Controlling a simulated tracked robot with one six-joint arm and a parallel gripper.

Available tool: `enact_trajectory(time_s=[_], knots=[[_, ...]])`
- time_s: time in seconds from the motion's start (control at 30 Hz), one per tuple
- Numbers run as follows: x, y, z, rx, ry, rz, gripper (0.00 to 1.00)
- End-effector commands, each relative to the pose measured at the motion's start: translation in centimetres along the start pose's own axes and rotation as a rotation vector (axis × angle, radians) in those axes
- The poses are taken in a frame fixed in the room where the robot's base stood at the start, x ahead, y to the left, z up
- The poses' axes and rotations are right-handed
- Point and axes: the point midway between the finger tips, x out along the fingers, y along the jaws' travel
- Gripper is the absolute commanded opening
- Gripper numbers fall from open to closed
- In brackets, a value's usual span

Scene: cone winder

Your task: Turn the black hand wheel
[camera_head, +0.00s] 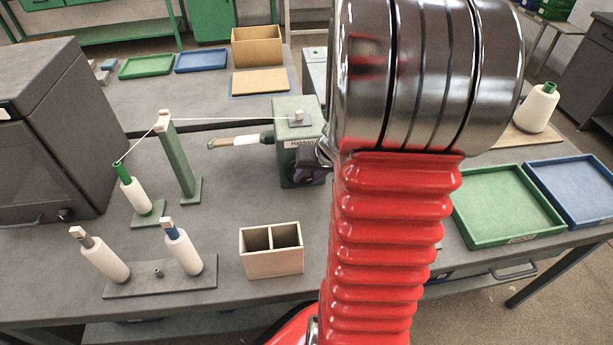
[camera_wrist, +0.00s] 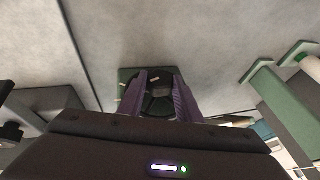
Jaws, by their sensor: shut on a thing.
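The cone winder (camera_head: 301,125) is a green box with a white label, standing on the grey table at the middle of the head view. A tapered pale spindle part (camera_head: 240,140) sticks out of its left side. The black hand wheel (camera_wrist: 158,100) shows in the wrist view in front of the green housing. My gripper (camera_wrist: 159,80) has its purple fingers closed on the wheel, one on each side.
A white thread runs from a cone with a green top (camera_head: 131,190) over a green post (camera_head: 180,160) to the winder. Two more cones (camera_head: 105,262) stand on a grey base in front. A divided box (camera_head: 271,250) stands near the front edge. Green (camera_head: 507,203) and blue trays lie right.

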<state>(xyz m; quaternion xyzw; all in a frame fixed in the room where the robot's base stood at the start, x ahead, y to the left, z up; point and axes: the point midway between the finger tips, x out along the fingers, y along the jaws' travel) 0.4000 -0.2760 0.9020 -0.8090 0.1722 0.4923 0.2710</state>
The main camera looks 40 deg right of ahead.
Motion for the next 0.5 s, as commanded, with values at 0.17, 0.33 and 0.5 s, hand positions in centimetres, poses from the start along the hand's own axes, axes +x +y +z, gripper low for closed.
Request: enact_trajectory(time_s=[0.17,0.33,0.5], knots=[[0.03,0.09,0.12,0.017,-0.005,-0.034,0.09],[0.08,0.28,0.18,0.047,-0.007,-0.101,0.09],[0.15,0.49,0.22,0.087,-0.007,-0.195,0.09]])
